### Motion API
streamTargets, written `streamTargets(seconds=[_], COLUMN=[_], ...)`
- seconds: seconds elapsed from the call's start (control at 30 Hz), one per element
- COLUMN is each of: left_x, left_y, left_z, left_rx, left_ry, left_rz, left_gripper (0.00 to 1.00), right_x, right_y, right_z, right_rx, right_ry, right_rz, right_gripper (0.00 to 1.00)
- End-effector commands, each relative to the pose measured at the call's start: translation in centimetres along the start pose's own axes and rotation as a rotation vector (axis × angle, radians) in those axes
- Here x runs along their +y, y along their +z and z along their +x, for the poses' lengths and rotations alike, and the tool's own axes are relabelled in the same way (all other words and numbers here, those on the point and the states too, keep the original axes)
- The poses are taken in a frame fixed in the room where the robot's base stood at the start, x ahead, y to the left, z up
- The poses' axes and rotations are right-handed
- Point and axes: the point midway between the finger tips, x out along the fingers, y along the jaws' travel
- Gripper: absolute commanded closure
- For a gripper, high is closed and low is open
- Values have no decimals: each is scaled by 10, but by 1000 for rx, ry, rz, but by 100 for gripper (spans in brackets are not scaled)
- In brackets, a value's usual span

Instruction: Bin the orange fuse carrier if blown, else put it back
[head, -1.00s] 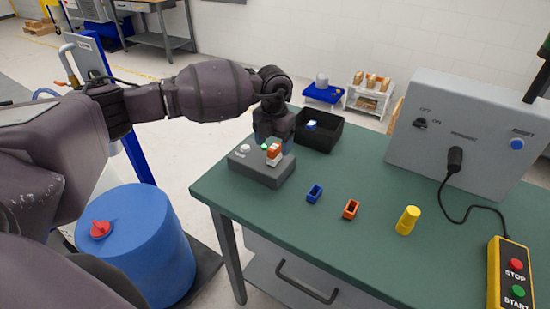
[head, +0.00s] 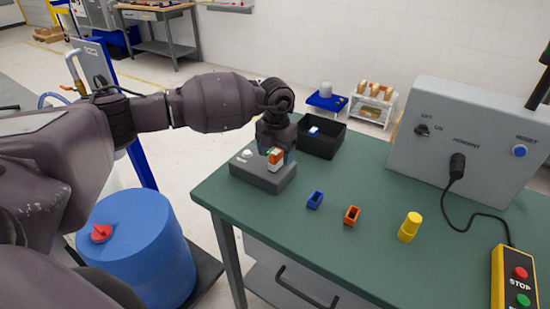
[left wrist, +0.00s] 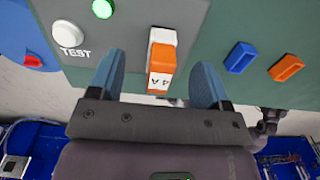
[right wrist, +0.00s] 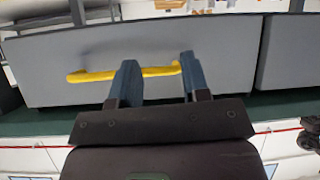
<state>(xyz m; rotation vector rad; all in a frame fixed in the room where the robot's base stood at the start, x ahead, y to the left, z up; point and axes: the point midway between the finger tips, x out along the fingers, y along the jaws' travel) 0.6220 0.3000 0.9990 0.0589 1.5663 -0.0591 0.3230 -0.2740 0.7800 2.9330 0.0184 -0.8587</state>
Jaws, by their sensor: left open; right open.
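The orange fuse carrier (head: 275,160) with a white upper part stands upright in the grey test box (head: 255,178). It also shows in the left wrist view (left wrist: 161,67), with an upside-down "4 A" label. The box's green lamp (left wrist: 102,8) is lit, beside a white TEST button (left wrist: 67,34). My left gripper (head: 278,151) is open, with its fingers to either side of the carrier in the wrist view; contact cannot be told. My right gripper (right wrist: 157,75) is open and empty, facing a grey drawer front. An empty orange holder (head: 352,215) sits on the green table.
A black bin (head: 320,140) behind the box holds a blue-and-white piece (head: 314,130). A blue holder (head: 315,200), a yellow cylinder (head: 410,227), a grey control cabinet (head: 463,155) and a yellow pendant (head: 513,278) are on the table. The front middle of the table is clear.

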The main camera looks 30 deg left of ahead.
Motion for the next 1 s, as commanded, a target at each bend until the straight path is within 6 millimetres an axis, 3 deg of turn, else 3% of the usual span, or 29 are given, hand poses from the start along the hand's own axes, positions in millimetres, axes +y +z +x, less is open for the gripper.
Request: streamTargets(seconds=[0.3,0.77,1.0], left_x=[0,0,0], left_y=[0,0,0], left_z=[0,0,0], left_rx=[0,1,1], left_ry=[0,0,0], left_rz=[0,0,0], left_gripper=[29,29,64], right_x=[2,3,2], right_y=[11,-2,-5], right_z=[-3,0,1], right_rx=[-22,1,8], right_ry=[2,0,-1], right_rz=[-4,-9,-10], right_gripper=[57,57,57])
